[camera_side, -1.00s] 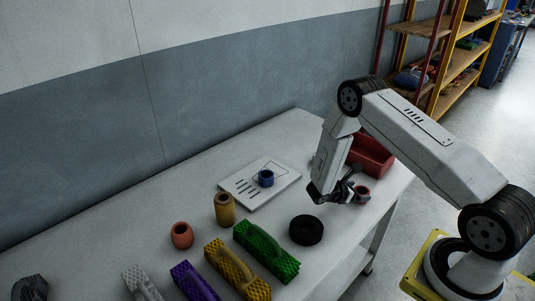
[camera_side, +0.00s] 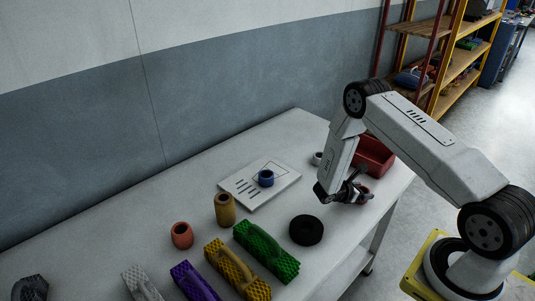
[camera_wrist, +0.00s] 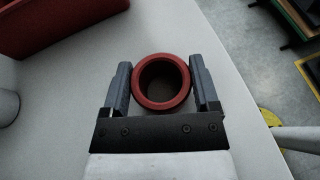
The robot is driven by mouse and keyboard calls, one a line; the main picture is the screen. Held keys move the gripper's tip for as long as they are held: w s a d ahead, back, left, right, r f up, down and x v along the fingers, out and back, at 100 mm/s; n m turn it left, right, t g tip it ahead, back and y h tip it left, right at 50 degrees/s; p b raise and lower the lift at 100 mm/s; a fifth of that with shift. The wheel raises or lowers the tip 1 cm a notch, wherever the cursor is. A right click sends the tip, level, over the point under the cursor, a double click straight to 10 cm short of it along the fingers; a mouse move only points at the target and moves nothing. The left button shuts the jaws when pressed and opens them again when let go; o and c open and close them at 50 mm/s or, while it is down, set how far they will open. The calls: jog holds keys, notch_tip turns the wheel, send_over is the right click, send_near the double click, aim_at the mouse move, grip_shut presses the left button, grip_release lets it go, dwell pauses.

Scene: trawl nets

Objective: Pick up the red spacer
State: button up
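The red spacer is a short hollow ring (camera_wrist: 160,104), seen nearly end-on in the wrist view. In the side view it is mostly hidden by my gripper (camera_side: 354,189), near the table's right edge. In the wrist view the two fingers of my gripper (camera_wrist: 160,72) stand on either side of the ring, very close to its left and right walls. The fingers are spread about the ring's width, and I see no clear grip on it. The gripper is low over the table.
A red bin (camera_side: 376,155) stands just behind the spacer. A grey-white spacer (camera_side: 317,159) is to the left. A white plate (camera_side: 245,191) bears a blue spacer (camera_side: 266,179). A black ring (camera_side: 306,230), yellow (camera_side: 225,210) and orange (camera_side: 182,236) spacers and coloured blocks (camera_side: 266,250) stand nearer.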

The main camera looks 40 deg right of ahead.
jog(key=shift+c, duration=0.8)
jog(key=shift+r, duration=0.1)
jog(key=shift+r, duration=1.5)
jog(key=s+a+r, duration=0.7)
jog(key=s+r, duration=0.2)
jog(key=s, duration=0.2)
jog(key=shift+s+a+r, duration=0.3)
jog(key=shift+s+r, duration=0.1)
